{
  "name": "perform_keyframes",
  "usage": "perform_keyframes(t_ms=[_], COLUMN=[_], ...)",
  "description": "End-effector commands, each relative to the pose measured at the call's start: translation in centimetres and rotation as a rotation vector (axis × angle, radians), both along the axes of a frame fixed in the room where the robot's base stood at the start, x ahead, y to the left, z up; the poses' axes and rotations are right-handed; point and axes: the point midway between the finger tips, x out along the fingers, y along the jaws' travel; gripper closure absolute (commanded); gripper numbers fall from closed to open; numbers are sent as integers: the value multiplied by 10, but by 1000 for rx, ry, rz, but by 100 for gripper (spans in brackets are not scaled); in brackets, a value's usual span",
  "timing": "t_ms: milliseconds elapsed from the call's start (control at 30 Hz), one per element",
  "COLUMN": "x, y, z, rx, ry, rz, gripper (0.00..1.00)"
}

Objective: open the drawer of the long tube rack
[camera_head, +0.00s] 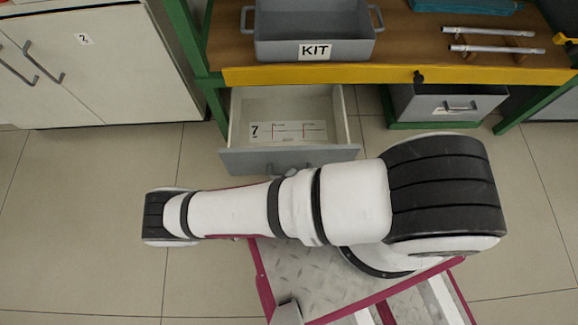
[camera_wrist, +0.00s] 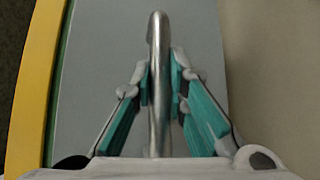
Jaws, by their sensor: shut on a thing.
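A drawer (camera_head: 290,161) with a grey front stands pulled out under the workbench. Its pale inside shows no loose things, only a white card (camera_head: 288,131) marked 7 with red lines. In the wrist view a round metal bar handle (camera_wrist: 159,75) runs along a grey front (camera_wrist: 205,50). My gripper (camera_wrist: 161,82) is shut on this handle, with one teal-padded finger on each side. In the head view my arm covers the area just in front of the drawer, and the grip on the handle is hidden there.
A grey KIT bin (camera_head: 315,30) and two metal rods (camera_head: 490,40) on a holder sit on the bench with its yellow edge (camera_head: 350,75). White cabinets (camera_head: 90,70) stand at left. Floor (camera_head: 80,240) at left is clear.

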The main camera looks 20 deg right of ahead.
Motion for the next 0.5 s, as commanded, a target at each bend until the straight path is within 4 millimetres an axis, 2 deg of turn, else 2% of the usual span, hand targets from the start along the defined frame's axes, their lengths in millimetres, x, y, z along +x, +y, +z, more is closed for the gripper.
perform_keyframes(t_ms=[400, 433, 500], x=[-2, -2, -2], y=[3, 3, 3], z=[0, 0, 0], rx=[2, 2, 2], ry=[-1, -1, -1], rz=[2, 2, 2], gripper=[100, 82, 66])
